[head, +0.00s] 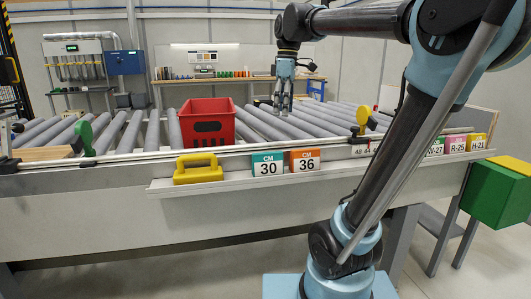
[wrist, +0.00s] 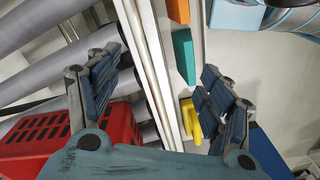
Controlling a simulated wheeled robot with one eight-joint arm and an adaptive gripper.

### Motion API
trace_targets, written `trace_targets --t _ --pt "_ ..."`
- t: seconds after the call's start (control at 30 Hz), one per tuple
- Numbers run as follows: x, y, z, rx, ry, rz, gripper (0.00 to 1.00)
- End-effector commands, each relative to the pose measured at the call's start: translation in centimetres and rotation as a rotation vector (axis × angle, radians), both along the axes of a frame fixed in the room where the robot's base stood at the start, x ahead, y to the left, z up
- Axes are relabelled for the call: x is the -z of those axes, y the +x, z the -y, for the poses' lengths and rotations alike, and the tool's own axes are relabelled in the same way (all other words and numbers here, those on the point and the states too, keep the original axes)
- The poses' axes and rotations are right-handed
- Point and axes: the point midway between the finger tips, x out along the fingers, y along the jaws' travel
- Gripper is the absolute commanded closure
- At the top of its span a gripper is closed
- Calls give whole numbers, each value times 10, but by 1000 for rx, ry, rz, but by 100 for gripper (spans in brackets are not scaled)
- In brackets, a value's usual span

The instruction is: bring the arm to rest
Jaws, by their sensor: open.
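My gripper (head: 283,104) hangs from my raised arm above the roller conveyor, fingers pointing down, to the right of the red crate. In the wrist view my gripper (wrist: 160,95) shows its two blue-padded fingers spread wide apart with nothing between them. The gap between them looks down on the conveyor's front rail and ledge. My gripper appears apart from the crate and the cards.
A red crate (head: 207,126) sits on the rollers. On the front ledge are a yellow handled block (head: 198,169), a teal card "30" (head: 267,165) and an orange card "36" (head: 305,161). A green box (head: 502,190) stands at right.

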Motion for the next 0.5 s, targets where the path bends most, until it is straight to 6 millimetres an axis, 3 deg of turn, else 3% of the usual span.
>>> trace_targets --t 0.2,0.37,0.5 --pt "51 -54 71 219 -124 -1 27" --pt "92 -92 112 390 -200 7 27" --pt "138 -122 137 568 -234 32 27"
